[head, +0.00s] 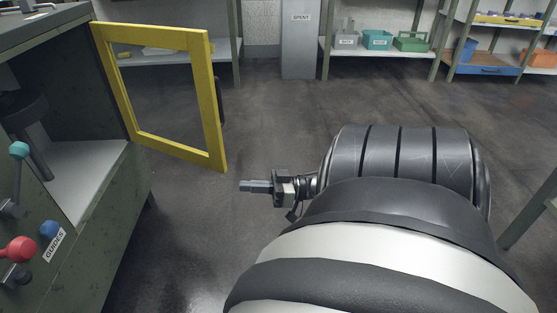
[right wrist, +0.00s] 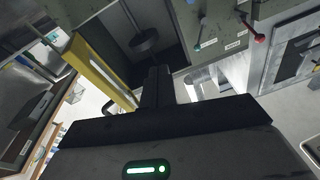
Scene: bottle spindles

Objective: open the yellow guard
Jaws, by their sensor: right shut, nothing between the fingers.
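The yellow guard (head: 215,110) is a framed door with a clear middle, hinged on the left to the green machine (head: 125,190). It stands swung out from the machine, and the opening beside it is uncovered. A dark handle (head: 220,97) shows on its free edge. My right gripper (head: 243,186) is shut and empty, pointing left, right of the guard's lower corner and apart from it in the head view. In the right wrist view the shut fingers (right wrist: 156,80) show in front of the machine, with the guard (right wrist: 98,68) to their left. My left gripper is not in view.
The machine front carries a teal-knobbed lever (head: 19,150), a red-knobbed lever (head: 20,248) and a blue knob (head: 50,229) by a GUIDES label. A grey SPENT column (head: 300,45) and shelves with bins (head: 377,40) stand at the back. The floor between is clear.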

